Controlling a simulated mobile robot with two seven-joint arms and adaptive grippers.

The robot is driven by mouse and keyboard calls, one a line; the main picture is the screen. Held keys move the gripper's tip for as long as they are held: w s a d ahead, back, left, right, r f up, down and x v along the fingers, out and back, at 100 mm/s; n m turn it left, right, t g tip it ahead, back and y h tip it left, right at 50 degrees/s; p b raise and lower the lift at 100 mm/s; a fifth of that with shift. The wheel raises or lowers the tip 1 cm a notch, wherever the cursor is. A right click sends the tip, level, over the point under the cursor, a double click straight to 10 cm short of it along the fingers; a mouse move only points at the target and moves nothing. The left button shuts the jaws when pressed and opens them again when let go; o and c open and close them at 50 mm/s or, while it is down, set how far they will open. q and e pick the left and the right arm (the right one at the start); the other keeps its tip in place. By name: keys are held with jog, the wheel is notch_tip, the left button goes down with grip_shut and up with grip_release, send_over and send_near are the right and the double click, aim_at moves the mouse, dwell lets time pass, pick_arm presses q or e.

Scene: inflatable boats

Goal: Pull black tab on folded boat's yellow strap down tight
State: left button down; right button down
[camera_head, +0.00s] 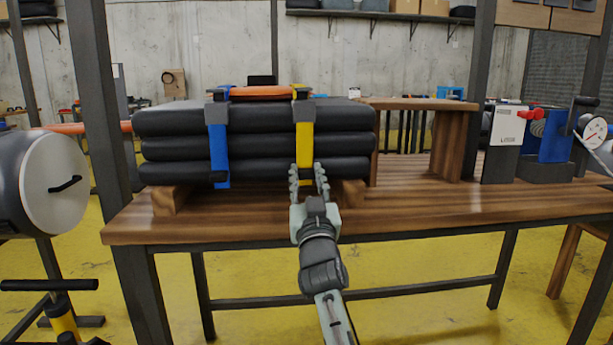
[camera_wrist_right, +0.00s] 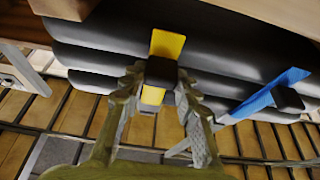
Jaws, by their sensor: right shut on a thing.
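The folded boat (camera_head: 260,118) is a stack of thick black rolls on wooden blocks on the bench. The yellow strap (camera_head: 304,143) runs down its front, right of the blue strap. In the wrist view the yellow strap (camera_wrist_right: 167,44) goes into the black tab (camera_wrist_right: 160,70), and a short yellow end shows past it. My right gripper (camera_head: 308,172) is at the strap's lower part, in front of the boat. In the wrist view its fingers (camera_wrist_right: 160,75) are shut on the black tab from both sides. The tab is hidden in the head view. My left gripper is out of view.
The blue strap (camera_head: 218,150) hangs left of the yellow one. An orange item (camera_head: 262,91) lies on top of the boat. A wooden stand (camera_head: 452,140) stands to the right on the workbench (camera_head: 420,204). The bench top between has free room.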

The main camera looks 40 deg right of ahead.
aim_at(305, 119)
jog(key=c, duration=1.1)
grip_release()
jog(key=shift+f, duration=0.25)
jog(key=shift+r, duration=0.1)
notch_tip(305, 119, up, 10)
